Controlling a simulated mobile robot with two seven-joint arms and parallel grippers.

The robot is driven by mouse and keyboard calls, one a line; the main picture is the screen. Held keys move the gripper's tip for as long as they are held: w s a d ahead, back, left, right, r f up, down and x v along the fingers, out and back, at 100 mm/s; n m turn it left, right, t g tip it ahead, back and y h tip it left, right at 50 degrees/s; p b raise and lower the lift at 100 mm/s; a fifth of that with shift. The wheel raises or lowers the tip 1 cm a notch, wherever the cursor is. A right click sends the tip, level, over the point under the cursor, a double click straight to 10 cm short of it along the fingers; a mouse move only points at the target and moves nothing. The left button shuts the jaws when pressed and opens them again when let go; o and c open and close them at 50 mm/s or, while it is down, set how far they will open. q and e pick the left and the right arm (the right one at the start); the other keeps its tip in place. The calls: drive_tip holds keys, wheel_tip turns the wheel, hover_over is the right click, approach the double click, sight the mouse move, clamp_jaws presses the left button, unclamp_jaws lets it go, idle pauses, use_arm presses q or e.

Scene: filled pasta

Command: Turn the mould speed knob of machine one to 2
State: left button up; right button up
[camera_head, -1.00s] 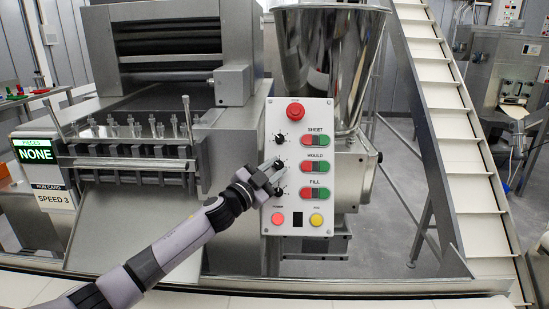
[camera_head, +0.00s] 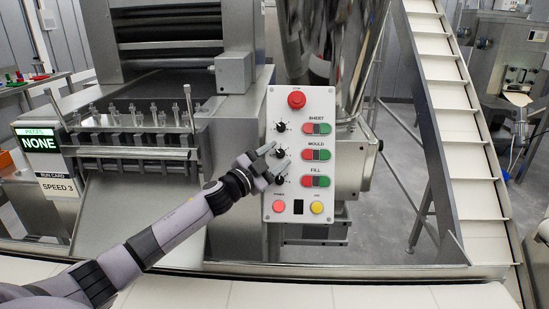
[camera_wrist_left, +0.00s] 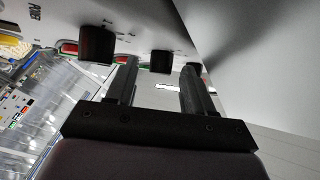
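Machine one's white control panel (camera_head: 308,226) stands in the middle of the head view. Its dark knobs form a column on the left side, and the mould speed knob (camera_head: 280,153) is the middle one, beside the MOULD label. My left gripper (camera_head: 273,160) reaches in from the lower left, its fingertips at this knob. In the left wrist view the two fingers (camera_wrist_left: 158,84) are spread apart, with a dark knob (camera_wrist_left: 160,62) just beyond and between the tips. I see no clear contact. The knob's setting is too small to read. My right gripper is not in view.
The sheet knob (camera_head: 281,127) and fill knob (camera_head: 280,179) sit close above and below. Red and green buttons (camera_head: 316,155) and a red stop button (camera_head: 296,99) share the panel. A display (camera_head: 39,143) reads NONE, above a SPEED 3 card. A white conveyor (camera_head: 458,130) rises at right.

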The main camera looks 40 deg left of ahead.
use_arm(q)
drive_tip(key=shift+s, duration=0.1)
drive_tip(key=s+f+b, duration=0.1)
drive_tip(key=s, duration=0.5)
drive_tip(key=shift+s+a, duration=0.4)
drive_tip(key=shift+a, duration=0.05)
drive_tip(key=shift+s, duration=0.1)
idle(0.4)
